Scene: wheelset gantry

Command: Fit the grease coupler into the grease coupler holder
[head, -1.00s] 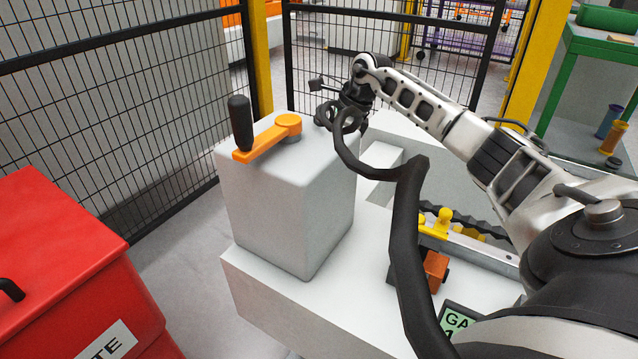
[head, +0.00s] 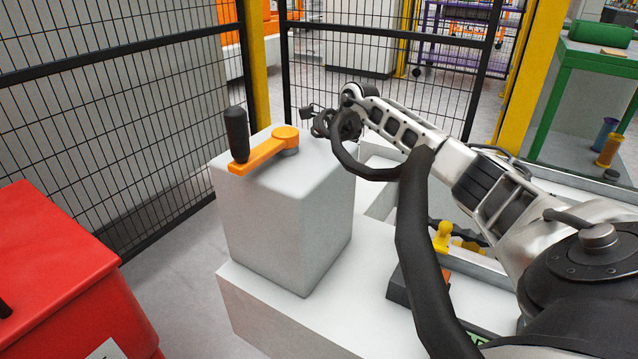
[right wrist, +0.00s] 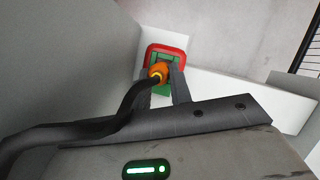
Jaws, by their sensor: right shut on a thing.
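In the right wrist view the grease coupler (right wrist: 157,72) is an orange end piece with a yellow ring, on a black hose (right wrist: 128,104). My right gripper (right wrist: 161,80) is shut on it. Beyond the coupler is a red-rimmed green piece (right wrist: 178,50), seemingly the grease coupler holder. The coupler overlaps it in the picture; whether they touch I cannot tell. In the head view my right gripper is at the far side of the grey box, its fingertips hidden. The black hose (head: 412,230) loops back along my arm. My left gripper is not in view.
The grey box (head: 280,225) with an orange crank (head: 262,150) stands left of my right arm. A red bin (head: 65,270) is at the left. Mesh fencing (head: 110,130) runs behind. A yellow knobbed part (head: 442,238) lies under my arm.

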